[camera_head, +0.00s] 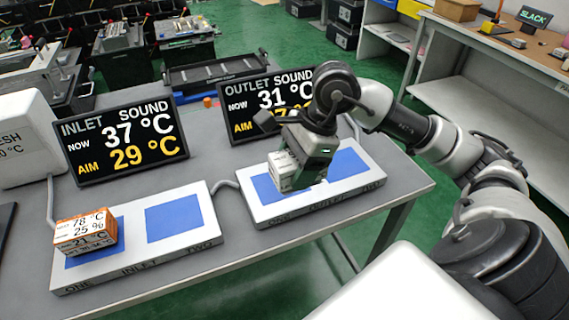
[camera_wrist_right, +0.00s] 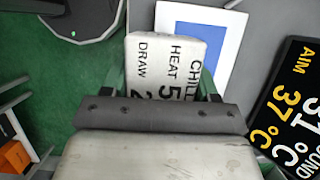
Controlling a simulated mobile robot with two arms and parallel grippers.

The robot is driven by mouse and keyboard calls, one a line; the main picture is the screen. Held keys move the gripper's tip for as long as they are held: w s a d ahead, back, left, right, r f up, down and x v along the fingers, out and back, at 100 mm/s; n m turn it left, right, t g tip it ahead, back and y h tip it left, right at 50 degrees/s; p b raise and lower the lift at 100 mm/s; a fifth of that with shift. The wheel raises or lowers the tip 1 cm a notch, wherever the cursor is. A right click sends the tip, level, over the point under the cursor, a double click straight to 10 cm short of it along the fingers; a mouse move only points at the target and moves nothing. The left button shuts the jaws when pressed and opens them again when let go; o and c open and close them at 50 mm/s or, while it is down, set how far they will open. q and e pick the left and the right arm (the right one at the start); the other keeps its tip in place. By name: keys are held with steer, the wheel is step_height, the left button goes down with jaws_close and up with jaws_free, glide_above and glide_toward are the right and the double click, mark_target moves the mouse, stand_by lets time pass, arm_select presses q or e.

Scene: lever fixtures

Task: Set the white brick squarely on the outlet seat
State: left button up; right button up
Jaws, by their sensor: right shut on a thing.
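The white brick (camera_head: 287,174) is held in my right gripper (camera_head: 304,168), over the left blue square of the outlet seat (camera_head: 330,205) in the head view. In the right wrist view the brick (camera_wrist_right: 163,62) sits between the green fingers, its printed face toward the camera. The seat's white board and a blue square (camera_wrist_right: 221,45) show beside it. Whether the brick touches the seat cannot be told. The outlet seat is a white board with two blue squares; the right one (camera_head: 347,163) is bare. My left gripper is not in view.
An orange-and-white brick (camera_head: 84,236) rests on the left blue square of the inlet board (camera_head: 140,262); its right square (camera_head: 173,222) is empty. The inlet display (camera_head: 122,142) and outlet display (camera_head: 238,124) stand behind the boards. The grey table's right edge lies just past the outlet board.

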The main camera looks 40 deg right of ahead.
glide_above(272, 186)
steer(key=d, duration=0.1)
step_height(272, 186, down, 4)
steer(key=shift+s+d+f+p, duration=0.1)
steer(key=shift+s+p, duration=0.05)
steer(key=shift+p, duration=0.15)
steer(key=shift+f, duration=2.05)
steer(key=shift+f, duration=0.1)
steer(key=shift+f, duration=0.1)
steer(key=o, duration=1.1)
steer(key=v, duration=1.2)
steer(key=shift+d+r, duration=0.15)
steer(key=shift+r, duration=0.05)
